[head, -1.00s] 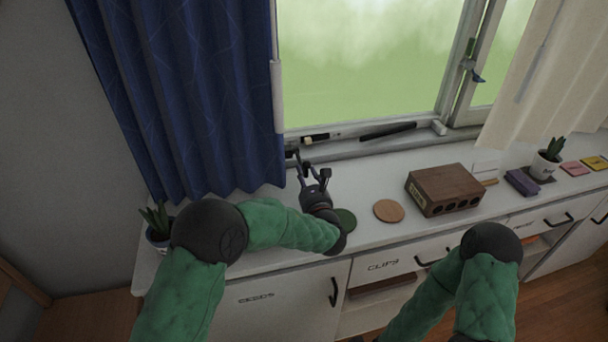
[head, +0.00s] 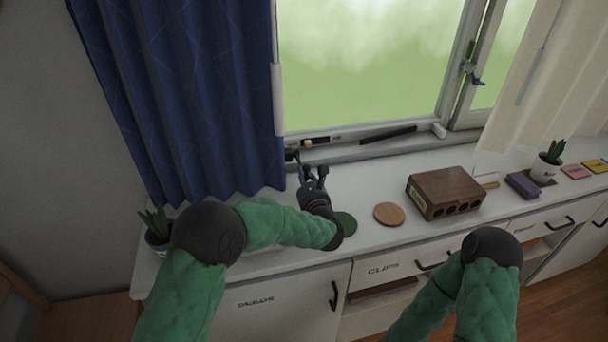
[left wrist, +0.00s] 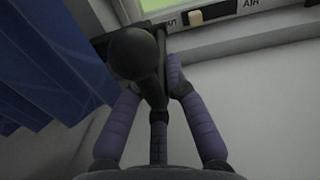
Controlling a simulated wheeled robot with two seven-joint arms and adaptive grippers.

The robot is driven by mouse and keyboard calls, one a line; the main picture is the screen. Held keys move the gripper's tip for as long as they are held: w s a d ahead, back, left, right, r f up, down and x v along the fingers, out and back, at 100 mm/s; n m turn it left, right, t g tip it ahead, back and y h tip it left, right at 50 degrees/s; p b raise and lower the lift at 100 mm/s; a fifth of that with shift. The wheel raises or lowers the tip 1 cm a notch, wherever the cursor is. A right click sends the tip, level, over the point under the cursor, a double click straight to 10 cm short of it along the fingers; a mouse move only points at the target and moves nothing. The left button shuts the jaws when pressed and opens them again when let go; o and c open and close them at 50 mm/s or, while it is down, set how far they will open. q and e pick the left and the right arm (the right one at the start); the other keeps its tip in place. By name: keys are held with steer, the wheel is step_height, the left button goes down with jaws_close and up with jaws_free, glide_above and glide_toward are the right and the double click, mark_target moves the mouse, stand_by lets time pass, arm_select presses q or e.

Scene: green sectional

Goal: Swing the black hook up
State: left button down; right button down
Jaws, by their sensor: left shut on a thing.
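The black hook (left wrist: 138,54) is a dark piece with a rounded knob, close up in the left wrist view, beside the window frame's lower corner. In the head view a small dark part of it (head: 291,156) shows at the blue curtain's edge. My left gripper (head: 312,174) is at the sill there, its fingers pointing to the window. In the left wrist view its purple-grey fingers (left wrist: 155,88) are closed around the hook's narrower part, below the knob. The exact contact is partly hidden by the knob. My right gripper is outside the views; only its arm shows.
A blue curtain (head: 180,95) hangs close to the left of the gripper. A slider strip (head: 318,141) and a black bar (head: 388,134) lie along the window's lower frame. Green (head: 345,222) and wooden (head: 389,214) discs and a brown box (head: 447,192) stand to the right.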

arm_select(q)
steer(key=shift+r+p, duration=0.3)
steer(key=shift+p, duration=0.2)
steer(key=r+g+p, duration=0.2)
steer(key=p, duration=0.3)
steer(key=w+r+g+h+p, duration=0.1)
steer(key=g+p, duration=0.1)
steer(key=p, duration=0.3)
steer(key=r+g+h+p, duration=0.1)
steer(key=r+g+p, duration=0.1)
steer(key=p, duration=0.4)
steer(key=shift+w+a+r, duration=0.25)
steer(key=shift+w+r, duration=0.1)
steer(key=shift+w+a+r+g+p, duration=0.15)
steer(key=shift+g+p, duration=0.25)
steer(key=shift+p, duration=0.6)
steer(key=shift+w, duration=0.1)
